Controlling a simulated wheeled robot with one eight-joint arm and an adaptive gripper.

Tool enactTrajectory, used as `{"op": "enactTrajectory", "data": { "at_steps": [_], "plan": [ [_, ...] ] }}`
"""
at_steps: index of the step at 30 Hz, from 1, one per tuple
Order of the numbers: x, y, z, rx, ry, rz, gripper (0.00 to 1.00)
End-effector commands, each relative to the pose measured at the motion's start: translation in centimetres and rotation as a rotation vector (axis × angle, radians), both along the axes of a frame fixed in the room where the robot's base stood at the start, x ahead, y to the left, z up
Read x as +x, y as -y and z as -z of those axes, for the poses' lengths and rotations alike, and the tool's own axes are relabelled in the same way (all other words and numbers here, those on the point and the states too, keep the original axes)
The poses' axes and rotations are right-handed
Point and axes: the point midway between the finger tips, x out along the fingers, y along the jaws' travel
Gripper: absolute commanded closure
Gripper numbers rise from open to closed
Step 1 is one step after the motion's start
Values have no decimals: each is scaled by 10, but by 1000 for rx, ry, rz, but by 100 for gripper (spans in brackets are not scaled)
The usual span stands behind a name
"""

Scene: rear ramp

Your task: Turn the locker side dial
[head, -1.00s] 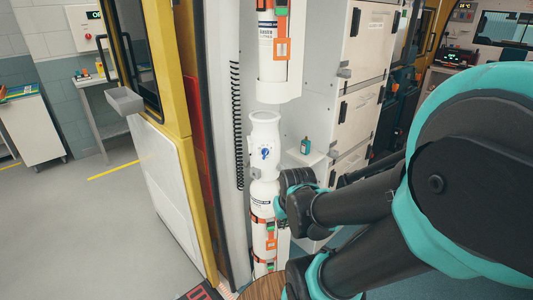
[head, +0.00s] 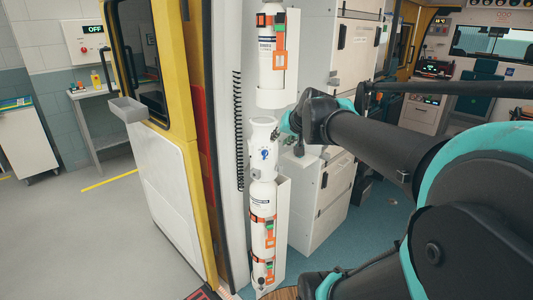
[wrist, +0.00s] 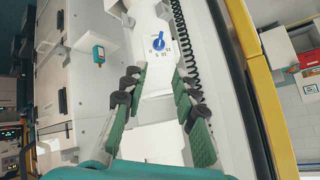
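A blue dial (head: 263,153) sits on a white panel between two white cylinders. In the wrist view the dial (wrist: 158,43) is a blue pointer knob with small dark markings below it, centred ahead of my gripper. My gripper (wrist: 156,78) is open, with green-padded fingers apart and nothing between them; the dial lies beyond the fingertips and looks untouched. In the head view my gripper (head: 277,140) is just right of the dial, at about its height, partly hidden by my wrist.
White cylinders with orange straps stand above (head: 271,50) and below (head: 262,225) the dial. A black coiled cord (head: 238,130) hangs to its left. White lockers (head: 352,45) are to the right.

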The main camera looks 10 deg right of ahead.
Motion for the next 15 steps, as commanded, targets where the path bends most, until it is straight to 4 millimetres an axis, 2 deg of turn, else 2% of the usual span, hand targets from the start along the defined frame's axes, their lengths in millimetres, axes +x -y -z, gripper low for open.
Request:
{"op": "enactTrajectory", "data": {
  "at_steps": [15],
  "plan": [
    [53,-12,49,-1,-2,-2,72]
  ]
}}
